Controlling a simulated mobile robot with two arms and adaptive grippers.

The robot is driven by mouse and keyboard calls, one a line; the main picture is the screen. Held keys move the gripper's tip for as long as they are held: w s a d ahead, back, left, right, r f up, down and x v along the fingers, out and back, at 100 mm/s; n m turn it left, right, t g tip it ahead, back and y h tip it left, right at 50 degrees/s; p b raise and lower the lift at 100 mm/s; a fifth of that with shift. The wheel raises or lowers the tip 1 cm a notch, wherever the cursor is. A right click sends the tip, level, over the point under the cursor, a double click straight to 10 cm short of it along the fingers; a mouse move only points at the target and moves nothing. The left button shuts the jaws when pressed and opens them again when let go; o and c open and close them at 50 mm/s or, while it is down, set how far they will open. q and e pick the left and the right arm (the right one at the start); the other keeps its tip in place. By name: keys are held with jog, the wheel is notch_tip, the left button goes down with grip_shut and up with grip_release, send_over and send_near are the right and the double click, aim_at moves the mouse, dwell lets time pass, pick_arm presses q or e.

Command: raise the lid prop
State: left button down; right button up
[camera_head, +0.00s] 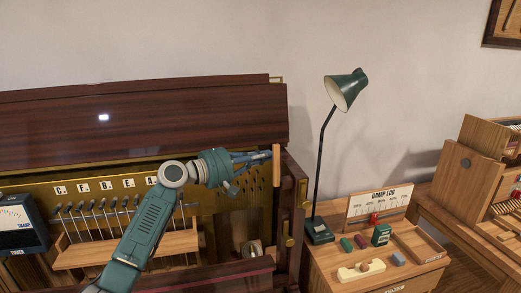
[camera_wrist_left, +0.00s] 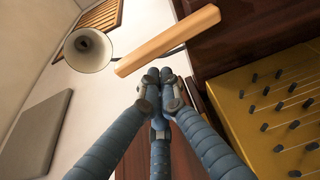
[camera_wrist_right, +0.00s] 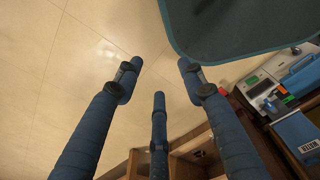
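The lid prop (camera_head: 277,165) is a light wooden bar standing upright at the right end of the piano, by the corner of the dark wooden lid (camera_head: 150,112). In the left wrist view the prop (camera_wrist_left: 168,40) lies slanted just beyond my fingertips. My left gripper (camera_head: 268,155) points right at the prop's upper half. Its fingers are together in the left wrist view (camera_wrist_left: 158,76), with nothing seen between them. Whether the fingertips touch the prop I cannot tell. My right gripper (camera_wrist_right: 160,78) has its fingers apart and empty, over the floor; the head view does not show it.
A green lamp (camera_head: 345,90) stands right of the piano on a side table (camera_head: 420,268) with small objects and a sign (camera_head: 380,198). A wooden rack (camera_head: 126,252) and a blue meter (camera_head: 20,225) are at the piano's open front. Wall space above the lid is clear.

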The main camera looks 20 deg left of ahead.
pick_arm(q)
jog(key=m+b, duration=0.1)
jog(key=s+d+b, duration=0.1)
jog(key=b, duration=0.1)
jog(key=m+b, duration=0.1)
jog(key=shift+s+d+r+m+t+b, duration=0.2)
jog(key=shift+s+r+m+t+b, duration=0.1)
jog(key=shift+s+b, duration=0.1)
pick_arm(e)
jog(key=f, duration=0.3)
jog(key=s+f, duration=0.1)
jog(key=shift+a+f, duration=0.35)
jog(key=shift+d, duration=0.2)
